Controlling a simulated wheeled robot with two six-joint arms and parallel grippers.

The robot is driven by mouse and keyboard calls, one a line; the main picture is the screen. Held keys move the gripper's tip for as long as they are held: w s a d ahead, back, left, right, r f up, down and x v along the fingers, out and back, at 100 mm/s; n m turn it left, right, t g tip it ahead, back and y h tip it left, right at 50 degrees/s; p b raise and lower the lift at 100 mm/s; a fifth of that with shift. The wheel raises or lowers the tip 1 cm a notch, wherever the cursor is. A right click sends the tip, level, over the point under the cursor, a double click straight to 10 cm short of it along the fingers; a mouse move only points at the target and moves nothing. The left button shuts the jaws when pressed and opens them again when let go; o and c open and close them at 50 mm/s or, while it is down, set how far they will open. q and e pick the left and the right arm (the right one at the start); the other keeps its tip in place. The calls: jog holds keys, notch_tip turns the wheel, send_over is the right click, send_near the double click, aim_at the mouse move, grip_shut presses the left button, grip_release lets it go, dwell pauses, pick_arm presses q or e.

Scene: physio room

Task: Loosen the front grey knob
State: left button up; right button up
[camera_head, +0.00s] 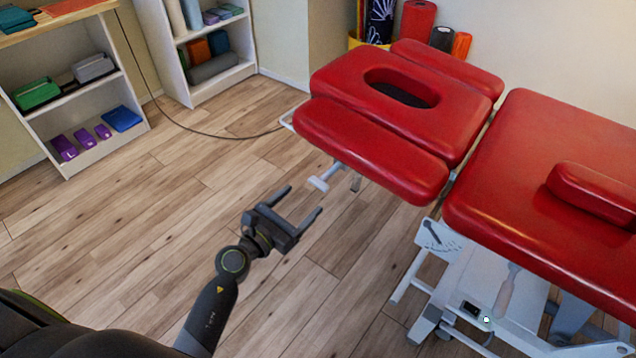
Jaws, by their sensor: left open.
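A red treatment table (540,200) with a separate red head section (340,90) stands on the right. A pale grey knob (318,183) sticks out below the front armrest pad (370,145) of the head section, on the side facing me. My left gripper (305,199) is open and empty, with its two fingers pointing up and right towards the knob. In the picture the fingertips lie just below the knob; I see no contact, and the exact distance is hard to tell. My right gripper is not in view.
The table's white frame (400,292) and a grey lever plate (437,236) stand right of my left arm. A cable (215,136) runs along the floor. Shelves (75,95) stand at the back left. The wooden floor (110,225) between is clear.

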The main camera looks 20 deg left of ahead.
aim_at(318, 186)
pick_arm(q)
jog(key=x, duration=0.7)
jog(key=shift+w+d+f, duration=0.1)
jog(key=shift+w, duration=0.15)
jog(key=shift+c, duration=0.3)
jog(key=c, duration=0.9)
